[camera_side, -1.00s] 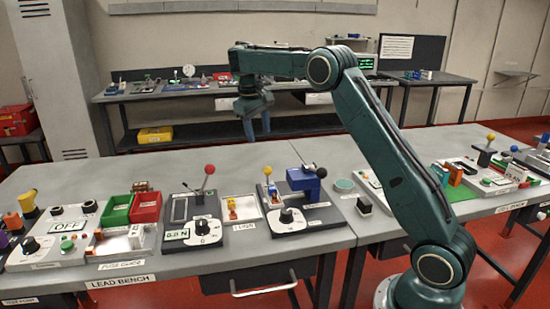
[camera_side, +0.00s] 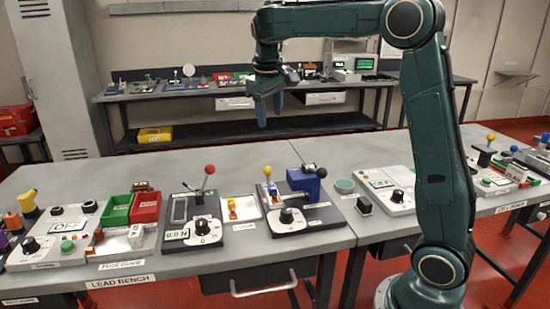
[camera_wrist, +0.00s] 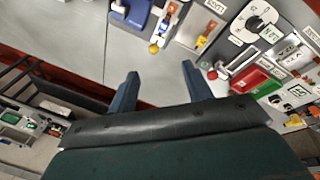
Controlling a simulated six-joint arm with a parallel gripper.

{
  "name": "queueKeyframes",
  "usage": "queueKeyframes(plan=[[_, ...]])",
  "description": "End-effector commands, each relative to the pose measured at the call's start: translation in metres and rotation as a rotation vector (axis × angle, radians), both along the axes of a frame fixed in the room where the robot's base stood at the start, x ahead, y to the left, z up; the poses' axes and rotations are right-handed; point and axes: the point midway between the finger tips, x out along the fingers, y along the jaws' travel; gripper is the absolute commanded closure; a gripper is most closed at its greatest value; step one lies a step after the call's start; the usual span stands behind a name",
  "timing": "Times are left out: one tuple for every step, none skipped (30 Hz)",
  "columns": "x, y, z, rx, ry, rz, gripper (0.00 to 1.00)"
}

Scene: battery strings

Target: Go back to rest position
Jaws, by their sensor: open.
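My gripper (camera_side: 270,107) hangs in the air above the far part of the lead bench (camera_side: 110,172), pointing down. In the wrist view my gripper (camera_wrist: 160,88) shows two blue fingers spread apart with nothing between them. The bench surface (camera_wrist: 150,65) lies below the fingers. No object is held, and no finger touches anything.
A back bench (camera_side: 200,92) carries several devices. Air around the gripper is free.

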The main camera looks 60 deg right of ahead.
Motion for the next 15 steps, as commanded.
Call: queueKeyframes(plan=[[-0.01,0.006,0.006,-0.002,-0.016,0.008,0.5],[-0.015,0.009,0.008,-0.002,-0.023,0.012,0.5],[-0.022,0.014,0.011,-0.002,-0.034,0.017,0.5],[-0.027,0.017,0.013,-0.002,-0.042,0.022,0.5],[-0.033,0.021,0.015,-0.002,-0.051,0.025,0.5],[-0.04,0.025,0.017,-0.001,-0.061,0.032,0.5],[-0.045,0.029,0.018,0.0,-0.069,0.035,0.5],[-0.051,0.032,0.019,0.002,-0.077,0.041,0.5],[-0.058,0.036,0.021,0.003,-0.09,0.045,0.5],[-0.064,0.04,0.022,0.004,-0.098,0.05,0.5],[-0.07,0.043,0.022,0.006,-0.106,0.053,0.5],[-0.077,0.048,0.023,0.01,-0.116,0.06,0.5],[-0.083,0.051,0.023,0.012,-0.125,0.063,0.5],[-0.089,0.055,0.023,0.014,-0.135,0.068,0.5],[-0.097,0.059,0.023,0.018,-0.146,0.071,0.5]])
